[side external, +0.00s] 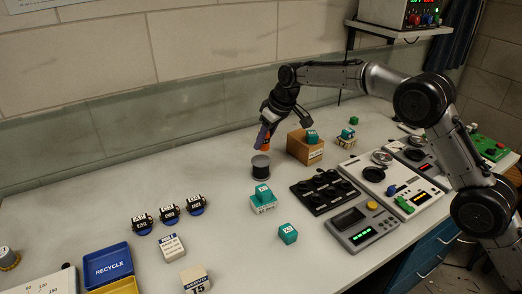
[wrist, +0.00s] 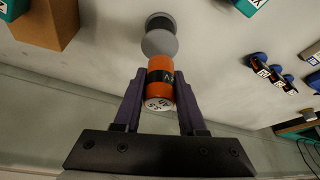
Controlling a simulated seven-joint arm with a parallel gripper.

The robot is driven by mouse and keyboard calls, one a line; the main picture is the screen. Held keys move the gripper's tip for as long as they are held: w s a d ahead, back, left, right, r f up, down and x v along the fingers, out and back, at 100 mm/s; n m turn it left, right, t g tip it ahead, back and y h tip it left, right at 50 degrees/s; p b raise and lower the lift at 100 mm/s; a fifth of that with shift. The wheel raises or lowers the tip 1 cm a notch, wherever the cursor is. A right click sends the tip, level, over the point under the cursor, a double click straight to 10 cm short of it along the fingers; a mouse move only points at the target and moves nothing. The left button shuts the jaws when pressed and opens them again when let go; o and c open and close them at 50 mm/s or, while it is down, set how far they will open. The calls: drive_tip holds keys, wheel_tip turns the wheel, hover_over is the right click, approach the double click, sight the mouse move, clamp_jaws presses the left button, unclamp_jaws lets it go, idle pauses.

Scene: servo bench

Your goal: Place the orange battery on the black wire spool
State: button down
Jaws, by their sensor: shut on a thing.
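My gripper (side external: 265,139) is shut on the orange battery (side external: 267,148), which has a black band in the wrist view (wrist: 161,77). Both purple fingers grip its sides, and its pale labelled end faces the wrist camera. The black wire spool (side external: 260,166) stands upright on the bench, with a grey top and a black side. In the side view the battery is just above the spool's top. In the wrist view the spool (wrist: 158,42) lies beyond the battery's far end, partly overlapped by it. I cannot tell whether they touch.
A cardboard box (side external: 304,146) with a teal block stands right of the spool. A teal block on a white block (side external: 263,199) stands in front of it.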

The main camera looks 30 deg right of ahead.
sight(261, 160)
drive_tip(key=shift+w+a+f, duration=0.15)
drive_tip(key=shift+w+f, duration=0.4)
drive_tip(key=shift+f, duration=0.1)
drive_tip(key=shift+w+f, duration=0.1)
drive_tip(key=shift+f, duration=1.5)
drive_tip(key=shift+f, duration=0.15)
drive_tip(key=shift+c, duration=2.4)
unclamp_jaws()
drive_tip(key=v, duration=1.2)
